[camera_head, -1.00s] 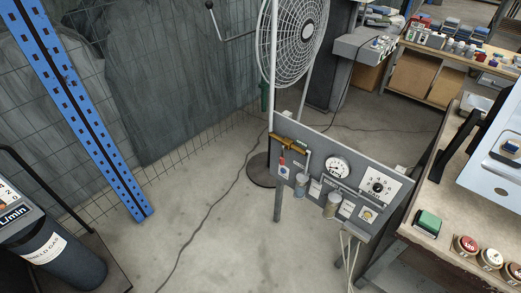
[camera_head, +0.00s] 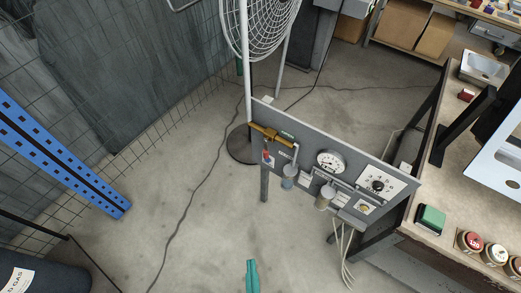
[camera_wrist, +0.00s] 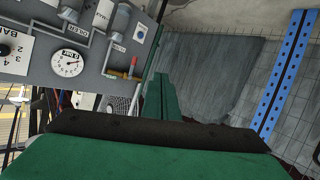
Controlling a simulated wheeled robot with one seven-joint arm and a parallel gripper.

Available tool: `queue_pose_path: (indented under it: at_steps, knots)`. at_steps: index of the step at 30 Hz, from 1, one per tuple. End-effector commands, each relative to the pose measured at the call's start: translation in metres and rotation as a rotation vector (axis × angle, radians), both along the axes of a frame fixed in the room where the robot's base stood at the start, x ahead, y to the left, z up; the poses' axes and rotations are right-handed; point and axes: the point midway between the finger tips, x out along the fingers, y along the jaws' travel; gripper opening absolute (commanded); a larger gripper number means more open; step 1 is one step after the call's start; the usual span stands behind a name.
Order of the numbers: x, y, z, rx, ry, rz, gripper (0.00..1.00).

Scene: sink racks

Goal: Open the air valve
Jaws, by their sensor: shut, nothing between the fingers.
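The grey panel (camera_head: 325,158) carries a brass valve fitting (camera_head: 272,136) at its upper left. A small red handle (camera_head: 266,154) hangs just below the brass fitting. The panel also shows at the upper left of the wrist view (camera_wrist: 100,55), upside down, with the red handle (camera_wrist: 133,65) near its edge. My gripper (camera_head: 252,268) shows as teal fingers at the bottom of the head view, below the panel's left end and apart from it. In the wrist view my gripper (camera_wrist: 161,98) is shut and empty, to the right of the handle.
The panel bears a round gauge (camera_head: 331,161), a dial (camera_head: 378,186) and filter bowls (camera_head: 325,196). A white fan (camera_head: 262,25) stands behind it. A workbench (camera_head: 440,200) is at right. A blue upright (camera_head: 60,155) and mesh fence are at left.

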Motion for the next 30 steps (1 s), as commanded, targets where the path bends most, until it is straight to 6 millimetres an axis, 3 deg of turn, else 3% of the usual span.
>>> queue_pose_path:
  at_steps: [3, 6, 12, 15, 18, 22, 27, 30]
  knots:
    - [0.03, 0.006, -0.05, -0.146, 0.05, 0.055, 0.0]
    - [0.057, 0.008, -0.086, -0.277, 0.091, 0.087, 0.0]
    - [0.12, 0.007, -0.138, -0.552, 0.147, 0.12, 0.0]
    - [0.157, 0.008, -0.151, -0.694, 0.158, 0.12, 0.0]
    - [0.196, 0.01, -0.155, -0.836, 0.16, 0.105, 0.0]
    - [0.249, 0.014, -0.145, -1.018, 0.144, 0.058, 0.0]
    - [0.313, 0.025, -0.11, -1.229, 0.103, -0.042, 0.0]
    - [0.34, 0.033, -0.086, -1.323, 0.075, -0.103, 0.0]
